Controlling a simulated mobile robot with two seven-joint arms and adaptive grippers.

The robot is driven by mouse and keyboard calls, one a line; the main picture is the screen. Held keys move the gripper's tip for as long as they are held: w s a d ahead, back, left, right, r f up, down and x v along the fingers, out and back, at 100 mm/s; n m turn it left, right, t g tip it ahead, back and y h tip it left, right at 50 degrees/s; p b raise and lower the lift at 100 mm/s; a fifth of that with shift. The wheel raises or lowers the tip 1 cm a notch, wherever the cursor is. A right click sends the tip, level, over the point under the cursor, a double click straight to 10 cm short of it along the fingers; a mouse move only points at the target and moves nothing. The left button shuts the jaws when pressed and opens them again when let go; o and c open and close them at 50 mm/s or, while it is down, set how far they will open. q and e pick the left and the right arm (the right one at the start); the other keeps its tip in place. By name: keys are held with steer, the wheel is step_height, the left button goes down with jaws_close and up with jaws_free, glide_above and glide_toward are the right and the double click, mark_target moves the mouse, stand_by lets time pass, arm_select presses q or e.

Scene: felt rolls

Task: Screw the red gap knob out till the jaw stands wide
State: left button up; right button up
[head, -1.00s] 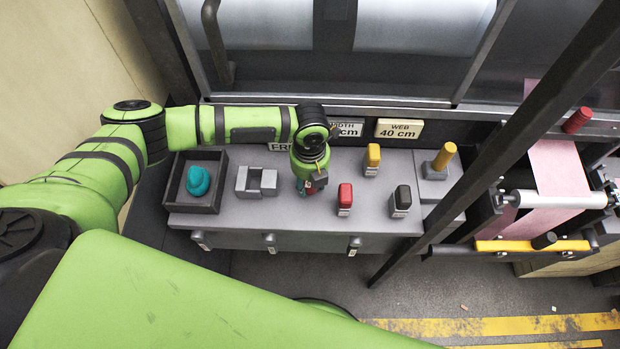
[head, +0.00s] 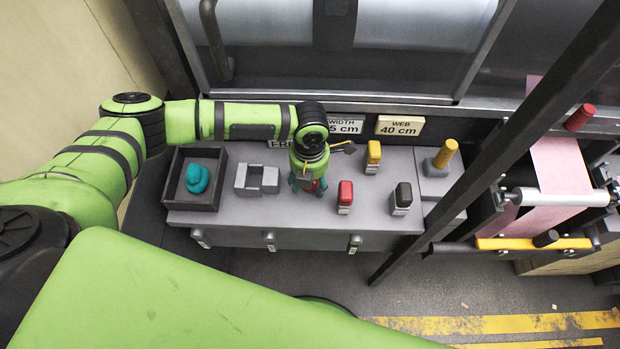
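My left gripper (head: 309,184) points down over the grey bench top, between the grey U-shaped block and the red-topped piece. Its teal fingertips show on either side of a small red part (head: 314,187), which may be the gap knob; the wrist above hides most of it. I cannot tell whether the fingers press on it. A grey U-shaped block (head: 242,181) with a slot stands just left of the gripper; I cannot tell whether it is the jaw. My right gripper is not in view.
A dark tray (head: 175,190) holds a teal piece (head: 197,179). Right of the gripper stand red (head: 345,193), yellow (head: 373,153) and black (head: 403,196) topped pieces. Signs behind include "WEB 40 cm" (head: 399,126). A dark slanted post (head: 480,170) crosses the right side.

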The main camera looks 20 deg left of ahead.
arm_select(q)
steer(key=shift+w+r, duration=0.1)
steer(key=shift+r, duration=0.05)
steer(key=shift+r+p, duration=0.4)
step_height(320, 180, up, 4)
steer(key=p, duration=0.4)
steer(key=shift+r, duration=0.2)
stand_by(0.3)
